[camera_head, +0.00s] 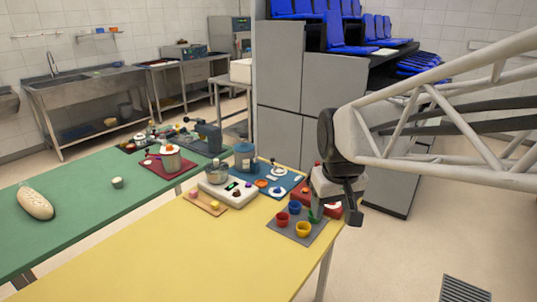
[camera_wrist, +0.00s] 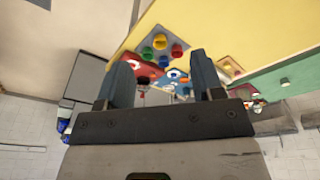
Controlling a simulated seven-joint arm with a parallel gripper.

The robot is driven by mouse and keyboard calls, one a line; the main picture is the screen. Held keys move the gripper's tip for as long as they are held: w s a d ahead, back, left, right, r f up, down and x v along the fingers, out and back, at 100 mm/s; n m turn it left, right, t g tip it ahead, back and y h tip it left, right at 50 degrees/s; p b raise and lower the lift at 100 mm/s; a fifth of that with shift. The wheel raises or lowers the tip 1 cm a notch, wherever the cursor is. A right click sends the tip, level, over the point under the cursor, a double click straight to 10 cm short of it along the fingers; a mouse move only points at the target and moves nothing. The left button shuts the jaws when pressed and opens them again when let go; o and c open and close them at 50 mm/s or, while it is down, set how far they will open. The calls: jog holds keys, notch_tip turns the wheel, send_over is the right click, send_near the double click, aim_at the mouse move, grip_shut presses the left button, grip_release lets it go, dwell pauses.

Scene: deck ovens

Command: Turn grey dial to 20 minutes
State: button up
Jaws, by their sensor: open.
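I cannot make out the grey dial for certain in either view. A white panel (camera_head: 228,192) with a dark display and small round parts lies on the yellow table; its markings are too small to read. A red box-like item (camera_head: 333,209) with a pale face sits at the table's right edge, partly behind my gripper (camera_head: 354,218). My gripper hangs near that edge, to the right of the coloured cups. In the wrist view its two fingers (camera_wrist: 160,65) are apart with nothing held, and a red item (camera_wrist: 126,69) shows beyond them.
A grey mat (camera_head: 298,237) with several coloured cups lies at the yellow table's (camera_head: 170,262) right edge. A green table (camera_head: 75,222) is at left. The yellow table's front is clear.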

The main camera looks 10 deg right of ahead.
jog(key=w+d+f+n, duration=0.1)
jog(key=w+d+f, duration=0.15)
jog(key=w, duration=0.55)
jog(key=w+d+f+g, duration=0.1)
jog(key=w+d, duration=0.3)
jog(key=w, duration=0.4)
jog(key=w+d+f+n, duration=0.1)
jog(key=w+d+f, duration=0.15)
jog(key=w, duration=0.65)
jog(key=shift+n+g, duration=0.5)
jog(key=shift+n, duration=0.4)
jog(key=w+d+f, duration=0.4)
jog(key=w, duration=0.1)
jog(key=w+d+f, duration=0.5)
jog(key=w, duration=0.1)
jog(key=w+d+f, duration=0.4)
jog(key=w, duration=0.2)
jog(key=shift+d+f, duration=0.25)
jog(key=shift+f, duration=0.15)
jog(key=shift+f, duration=3.95)
jog(key=shift+c, duration=0.2)
